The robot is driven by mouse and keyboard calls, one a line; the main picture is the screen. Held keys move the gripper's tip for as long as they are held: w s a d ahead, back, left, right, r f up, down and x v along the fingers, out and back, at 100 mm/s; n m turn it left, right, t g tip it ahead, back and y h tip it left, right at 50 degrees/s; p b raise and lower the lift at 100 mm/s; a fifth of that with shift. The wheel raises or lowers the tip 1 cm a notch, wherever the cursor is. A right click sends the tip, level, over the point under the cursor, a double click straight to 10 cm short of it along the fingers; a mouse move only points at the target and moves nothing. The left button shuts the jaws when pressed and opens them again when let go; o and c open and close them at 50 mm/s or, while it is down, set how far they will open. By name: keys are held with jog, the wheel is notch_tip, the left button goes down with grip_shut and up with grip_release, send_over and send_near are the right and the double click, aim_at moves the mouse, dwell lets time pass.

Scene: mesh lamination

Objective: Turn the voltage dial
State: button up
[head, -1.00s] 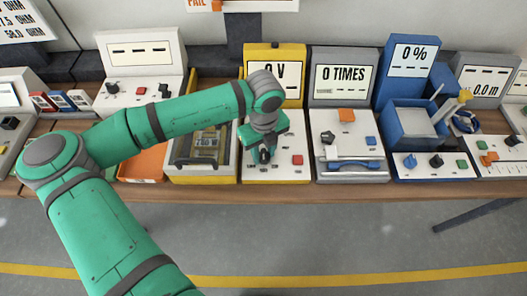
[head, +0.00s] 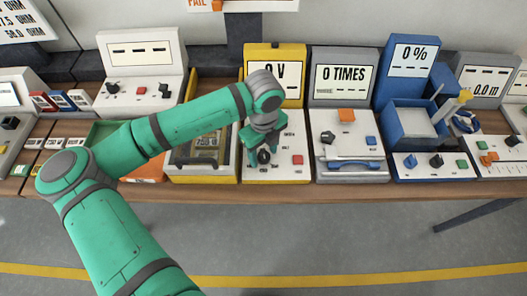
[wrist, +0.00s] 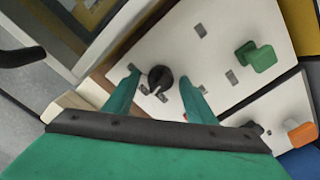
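The voltage dial is a round black knob (head: 264,157) on the white panel of the yellow-framed station, below its screen (head: 277,78) reading "0 V". It also shows in the wrist view as a black knob (wrist: 160,79) with a pointer ridge. My gripper (head: 261,147) is over the left part of this panel. In the wrist view its two green fingers are apart, one on each side of the knob, with a gap visible on both sides. Nothing is held between them. I cannot tell how high the fingertips are above the panel.
A red button (head: 298,160) is right of the dial. In the wrist view a green block-shaped button (wrist: 258,56) stands near. A grey station (head: 351,175) reading "0 TIMES" adjoins on the right. A yellow-framed box (head: 204,181) adjoins on the left. The floor in front is clear.

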aim_at(264, 153)
jog(key=shift+r, duration=0.1)
notch_tip(264, 153, up, 11)
jog(key=shift+f, duration=0.2)
dwell(0.4)
jog(key=shift+d, duration=0.1)
